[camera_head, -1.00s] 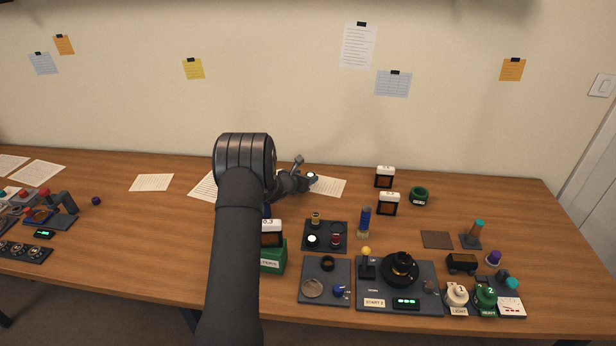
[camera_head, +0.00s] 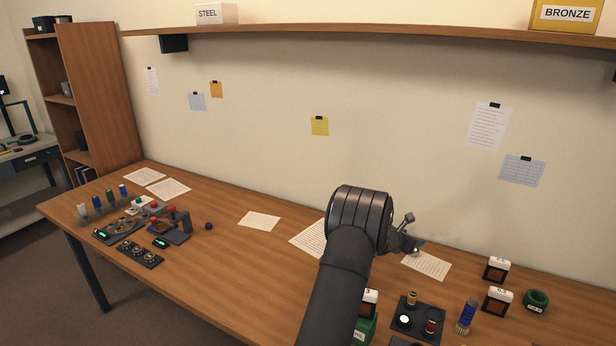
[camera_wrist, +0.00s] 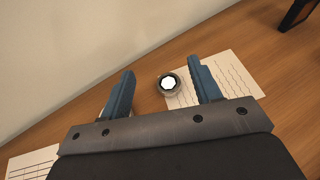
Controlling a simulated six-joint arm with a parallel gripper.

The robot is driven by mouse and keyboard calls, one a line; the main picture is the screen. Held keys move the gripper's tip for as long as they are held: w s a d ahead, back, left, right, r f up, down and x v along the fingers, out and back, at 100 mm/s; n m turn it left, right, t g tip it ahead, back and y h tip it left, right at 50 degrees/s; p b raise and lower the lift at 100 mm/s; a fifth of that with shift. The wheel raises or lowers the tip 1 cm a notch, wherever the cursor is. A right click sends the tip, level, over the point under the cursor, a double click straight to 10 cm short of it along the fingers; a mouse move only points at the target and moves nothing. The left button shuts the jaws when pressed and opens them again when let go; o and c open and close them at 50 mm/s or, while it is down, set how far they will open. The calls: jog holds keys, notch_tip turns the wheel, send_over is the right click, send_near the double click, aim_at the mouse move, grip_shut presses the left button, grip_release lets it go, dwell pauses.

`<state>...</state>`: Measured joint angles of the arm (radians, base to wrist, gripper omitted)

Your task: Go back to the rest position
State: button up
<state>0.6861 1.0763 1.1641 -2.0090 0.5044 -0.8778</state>
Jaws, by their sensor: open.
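My gripper (camera_wrist: 163,90) is open in the wrist view, its two blue fingers spread apart with nothing held between them. Past the fingertips, a small round metal piece with a bright white face (camera_wrist: 169,84) shows at the edge of a paper sheet; I cannot tell its exact height or what it is. In the head view my dark arm reaches over the middle of the table, and the gripper (camera_head: 412,246) is small and partly hidden behind the arm, above the table near the wall.
Several fixtures (camera_head: 140,225) stand left. The left-middle tabletop is mostly clear, with papers (camera_head: 260,221) near the wall.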

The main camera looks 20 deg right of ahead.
notch_tip(320, 180, down, 5)
jog(key=shift+f, duration=0.15)
jog(key=x, duration=0.3)
jog(key=shift+f, duration=0.5)
notch_tip(320, 180, up, 3)
jog(key=shift+r, duration=0.7)
